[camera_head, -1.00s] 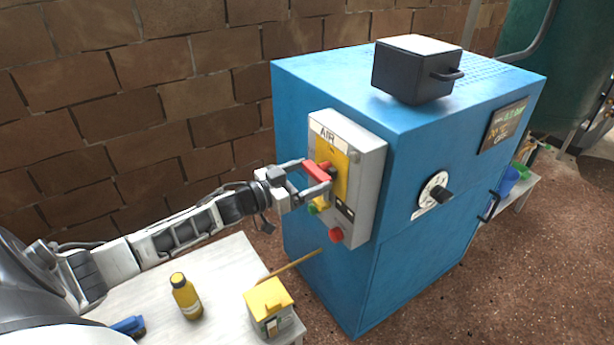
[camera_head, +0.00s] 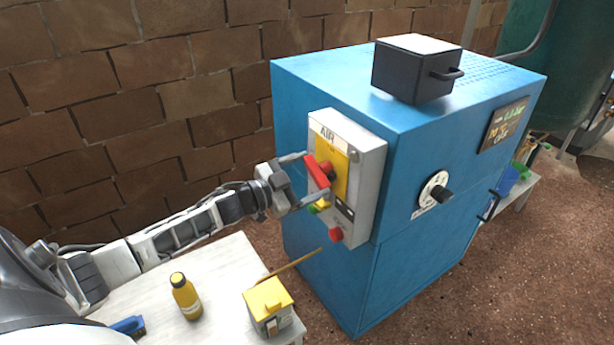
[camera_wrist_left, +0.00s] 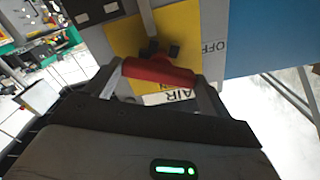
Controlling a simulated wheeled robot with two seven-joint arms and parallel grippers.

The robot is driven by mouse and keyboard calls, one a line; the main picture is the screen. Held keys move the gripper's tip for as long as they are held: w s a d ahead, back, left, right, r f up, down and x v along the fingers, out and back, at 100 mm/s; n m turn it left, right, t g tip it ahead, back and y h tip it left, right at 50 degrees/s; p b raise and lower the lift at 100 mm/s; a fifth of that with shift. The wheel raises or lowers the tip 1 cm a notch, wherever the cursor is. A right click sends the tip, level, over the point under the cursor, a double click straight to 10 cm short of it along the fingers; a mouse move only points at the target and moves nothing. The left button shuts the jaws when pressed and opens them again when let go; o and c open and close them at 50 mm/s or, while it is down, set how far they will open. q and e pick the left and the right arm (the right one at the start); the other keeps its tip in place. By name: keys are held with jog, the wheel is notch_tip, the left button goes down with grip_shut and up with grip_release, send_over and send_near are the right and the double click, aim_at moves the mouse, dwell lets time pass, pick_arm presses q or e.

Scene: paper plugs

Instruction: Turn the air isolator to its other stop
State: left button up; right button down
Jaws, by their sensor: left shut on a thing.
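The air isolator is a red bar handle (camera_head: 317,171) on a yellow plate (camera_head: 333,171), on a grey box labelled AIR (camera_head: 369,180) fixed to the blue cabinet's left face. My left gripper (camera_head: 308,180) is shut on the red handle, one finger at its upper end and one at its lower end. The handle stands steeply tilted in the head view. In the left wrist view the handle (camera_wrist_left: 158,73) lies between the fingers, with an OFF label to its right and the AIR label below it. My right gripper is not in view.
A red button (camera_head: 335,234) and a green button are low on the box. A yellow bottle (camera_head: 186,297) and yellow-lidded box (camera_head: 268,304) stand on the white table (camera_head: 222,270).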

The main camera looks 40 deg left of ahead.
pick_arm(q)
jog(key=m+b, duration=0.1)
jog(key=m, duration=0.5)
jog(key=m+b, duration=0.2)
jog(key=m, duration=0.4)
jog(key=shift+m, duration=0.4)
dwell(0.3)
jog(key=o, duration=0.9)
jog(key=v, duration=1.6)
